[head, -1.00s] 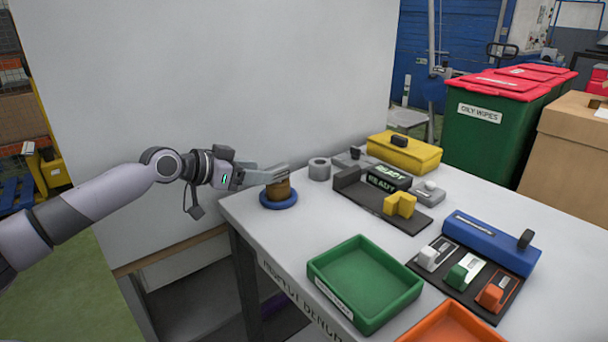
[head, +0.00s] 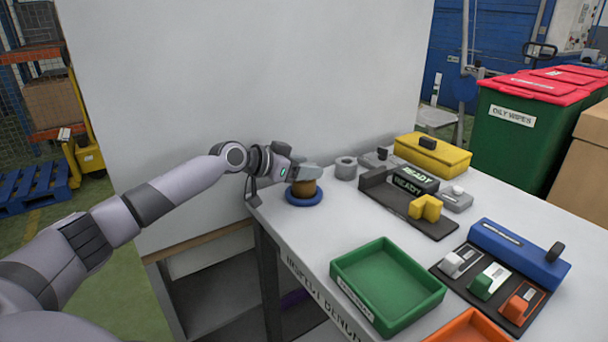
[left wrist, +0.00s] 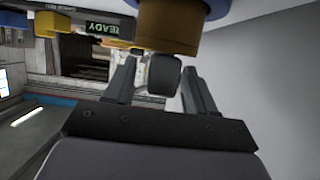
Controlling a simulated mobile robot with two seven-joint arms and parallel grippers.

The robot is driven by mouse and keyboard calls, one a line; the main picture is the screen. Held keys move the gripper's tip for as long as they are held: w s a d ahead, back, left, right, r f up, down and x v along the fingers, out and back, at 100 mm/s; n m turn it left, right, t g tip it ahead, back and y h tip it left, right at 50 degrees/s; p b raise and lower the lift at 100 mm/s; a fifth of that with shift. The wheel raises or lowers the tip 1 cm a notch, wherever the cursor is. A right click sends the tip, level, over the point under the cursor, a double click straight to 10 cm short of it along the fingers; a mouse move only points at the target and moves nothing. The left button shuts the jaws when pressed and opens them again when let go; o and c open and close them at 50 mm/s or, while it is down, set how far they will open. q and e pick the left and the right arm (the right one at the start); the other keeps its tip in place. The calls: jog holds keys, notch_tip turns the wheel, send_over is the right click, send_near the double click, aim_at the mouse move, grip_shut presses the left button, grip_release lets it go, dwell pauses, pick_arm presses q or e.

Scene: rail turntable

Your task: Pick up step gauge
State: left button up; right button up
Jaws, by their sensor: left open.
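A yellow stepped block (head: 425,208), which looks like the step gauge, sits on a dark plate (head: 438,229) in front of a black READY display (head: 413,182). My left gripper (head: 306,173) is open at the brown cylinder on its round blue base (head: 303,198), at the table's far left corner. It is well left of the yellow block. In the left wrist view the open fingers (left wrist: 161,88) have a dark rounded piece between them that I cannot identify. The brown and blue stand (left wrist: 172,38) shows just beyond the fingers. My right gripper is out of view.
A grey ring (head: 346,168) and a yellow case (head: 433,155) stand along the back. A green tray (head: 388,322) and a blue case (head: 515,250) are nearer. White, green and orange blocks sit on a black holder. A white panel stands behind my arm.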

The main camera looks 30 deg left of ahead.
pick_arm(q)
grip_shut()
jog(key=shift+r, duration=0.1)
